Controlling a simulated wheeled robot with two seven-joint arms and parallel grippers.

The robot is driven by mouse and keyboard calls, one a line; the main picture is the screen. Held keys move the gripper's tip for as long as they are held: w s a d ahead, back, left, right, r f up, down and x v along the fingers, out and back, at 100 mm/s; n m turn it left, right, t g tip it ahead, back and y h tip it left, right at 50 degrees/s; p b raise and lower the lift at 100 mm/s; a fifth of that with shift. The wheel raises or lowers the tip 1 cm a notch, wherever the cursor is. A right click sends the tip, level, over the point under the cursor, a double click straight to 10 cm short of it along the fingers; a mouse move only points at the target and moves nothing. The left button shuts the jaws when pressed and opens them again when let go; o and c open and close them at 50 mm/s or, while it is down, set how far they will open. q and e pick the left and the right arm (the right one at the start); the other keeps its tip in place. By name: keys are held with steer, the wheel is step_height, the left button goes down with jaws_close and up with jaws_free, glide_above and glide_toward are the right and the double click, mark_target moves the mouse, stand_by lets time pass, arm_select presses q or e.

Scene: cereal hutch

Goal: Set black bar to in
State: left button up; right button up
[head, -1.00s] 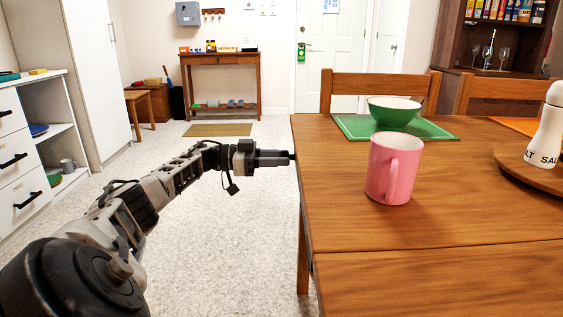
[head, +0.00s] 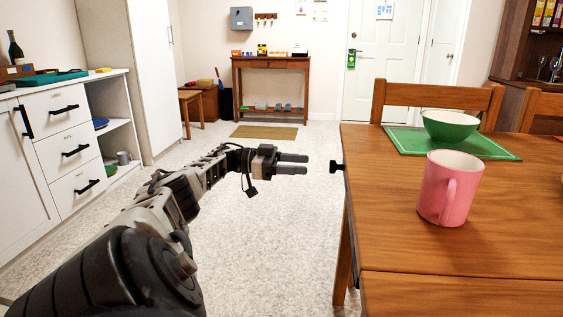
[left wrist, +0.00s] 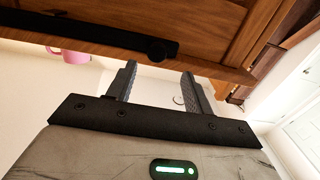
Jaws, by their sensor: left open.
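The black bar shows in the left wrist view (left wrist: 95,33) as a dark strip under the wooden table top, with a round black knob (left wrist: 158,50) at its right end. In the head view a black knob (head: 337,167) sticks out from the table's left edge; the rest of the bar is hidden there. My left gripper (head: 306,164) is open and empty, a small gap to the left of the knob, at about its height. In the left wrist view its fingers (left wrist: 158,70) stand apart, pointing toward the knob. My right gripper is not in view.
The wooden table (head: 400,225) fills the right side. On it are a pink mug (head: 437,190) and a green bowl (head: 450,127) on a green mat (head: 405,142). White drawers (head: 75,150) stand at the left. The floor between is clear.

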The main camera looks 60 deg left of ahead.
arm_select(q)
steer(key=shift+b+v, duration=0.85)
steer(key=shift+v, duration=1.55)
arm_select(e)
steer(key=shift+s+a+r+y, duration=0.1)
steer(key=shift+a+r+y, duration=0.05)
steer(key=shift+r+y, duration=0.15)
